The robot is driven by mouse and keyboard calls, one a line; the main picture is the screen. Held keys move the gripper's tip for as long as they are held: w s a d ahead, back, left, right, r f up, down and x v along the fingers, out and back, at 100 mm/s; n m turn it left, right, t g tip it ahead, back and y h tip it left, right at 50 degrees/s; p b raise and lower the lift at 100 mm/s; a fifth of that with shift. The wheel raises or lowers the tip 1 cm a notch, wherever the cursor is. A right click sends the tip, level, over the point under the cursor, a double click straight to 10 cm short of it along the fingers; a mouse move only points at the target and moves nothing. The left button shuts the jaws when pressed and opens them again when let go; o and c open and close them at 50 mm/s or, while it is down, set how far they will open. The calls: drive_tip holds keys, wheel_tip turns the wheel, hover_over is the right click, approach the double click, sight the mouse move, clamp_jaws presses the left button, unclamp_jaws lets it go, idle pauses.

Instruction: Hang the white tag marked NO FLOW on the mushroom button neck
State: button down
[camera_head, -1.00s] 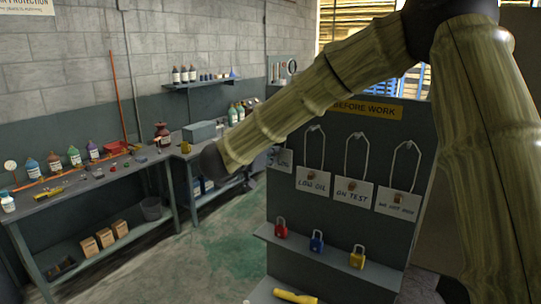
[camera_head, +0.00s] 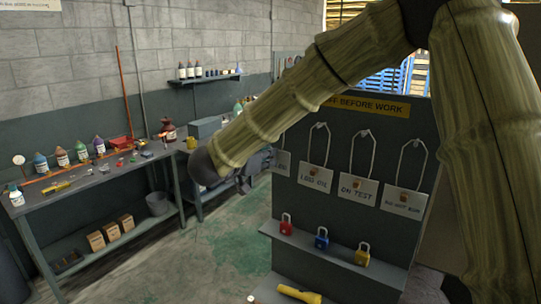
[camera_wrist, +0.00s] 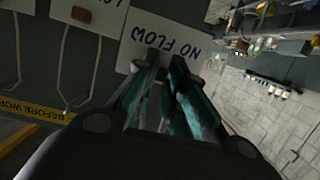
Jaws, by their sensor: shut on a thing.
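The white tag marked NO FLOW (camera_wrist: 178,37) shows upside down in the wrist view, at the tips of my gripper (camera_wrist: 166,60). In the head view my gripper (camera_head: 245,175) is mostly hidden behind my forearm, near the left edge of the dark tag board. A part of a tag (camera_head: 281,162) shows there beside it, and I cannot tell whether it is the held one. The tag's cord is not clearly seen. I cannot make out the mushroom button in either view.
A workbench (camera_head: 95,185) with bottles stands left; open floor lies between.

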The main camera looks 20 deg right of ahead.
drive_tip(key=shift+f+v, duration=0.2)
drive_tip(key=shift+v, duration=0.7)
drive_tip(key=shift+f+v, duration=0.25)
drive_tip(key=shift+v, duration=0.7)
